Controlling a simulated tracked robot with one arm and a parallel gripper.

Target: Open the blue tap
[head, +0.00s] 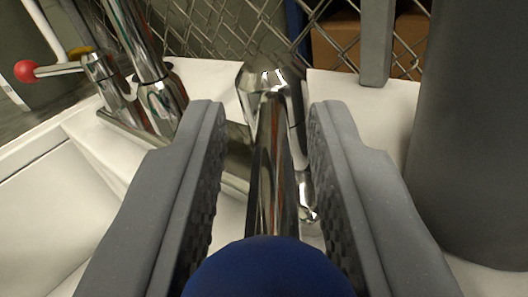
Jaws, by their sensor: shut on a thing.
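The blue tap's lever is a chrome rod (271,165) that runs from a chrome body (270,78) down to a round blue knob (268,272) at the bottom edge of the head view. My gripper (266,112) has one grey ridged finger on each side of the rod and knob. It is shut on the blue knob, near the base of the fingers. The fingertips reach past the knob along the rod, with gaps beside the rod. The lower part of the knob is cut off by the frame edge.
A second tap lever with a red knob (27,71) stands at the upper left, by chrome pipes (150,70). A white ledge (345,95) lies behind and below. A wire mesh fence (225,28) is at the back. A large dark grey cylinder (470,130) stands close on the right.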

